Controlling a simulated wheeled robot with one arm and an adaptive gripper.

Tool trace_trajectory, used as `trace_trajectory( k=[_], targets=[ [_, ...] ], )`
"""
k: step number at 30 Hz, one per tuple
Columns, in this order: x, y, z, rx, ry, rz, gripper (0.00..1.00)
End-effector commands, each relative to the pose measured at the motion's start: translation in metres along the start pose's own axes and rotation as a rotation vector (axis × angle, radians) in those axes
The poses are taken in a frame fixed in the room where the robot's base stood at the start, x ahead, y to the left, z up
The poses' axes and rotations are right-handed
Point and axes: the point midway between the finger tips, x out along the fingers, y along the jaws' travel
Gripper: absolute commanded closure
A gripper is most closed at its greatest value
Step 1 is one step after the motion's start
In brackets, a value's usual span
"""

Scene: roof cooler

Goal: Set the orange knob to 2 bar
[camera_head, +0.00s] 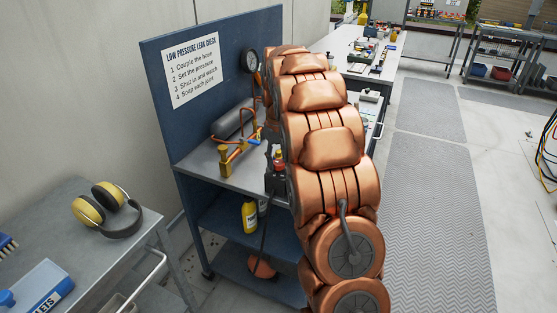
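A round dark-rimmed pressure gauge (249,61) is mounted on the blue back panel (215,50) of the workbench. A small orange part (258,68) shows at its right edge, partly covered by my copper-coloured arm; I cannot tell whether it is the knob. The gauge reading is too small to make out. My arm reaches from the lower right up towards this panel. My gripper is hidden behind the arm, so its state and distance from the knob do not show.
A brass fitting (230,160), copper piping and a grey cylinder (233,122) stand on the bench. A dark caddy (277,182) with bottles sits close left of my arm. A cart with yellow earmuffs (105,205) is at left. The floor mat (430,200) at right is clear.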

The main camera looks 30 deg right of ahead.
Motion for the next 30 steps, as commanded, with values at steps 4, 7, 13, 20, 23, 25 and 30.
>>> trace_trajectory(
  k=[4, 7, 13, 20, 23, 25, 30],
  targets=[
    [0.0001, -0.0002, 0.0, 0.0, 0.0, 0.0, 0.78],
    [0.0001, -0.0003, 0.0, 0.0, 0.0, -0.001, 0.88],
    [0.0001, -0.0004, 0.0, 0.004, 0.0, -0.001, 0.94],
    [0.0006, -0.0006, -0.0003, 0.067, 0.001, -0.001, 0.94],
    [0.0007, -0.0007, -0.0005, 0.125, 0.001, -0.001, 0.94],
    [0.0008, -0.0008, -0.0007, 0.175, 0.002, -0.001, 0.94],
    [0.0007, -0.0009, -0.0012, 0.324, 0.004, 0.0, 0.94]
  ],
)
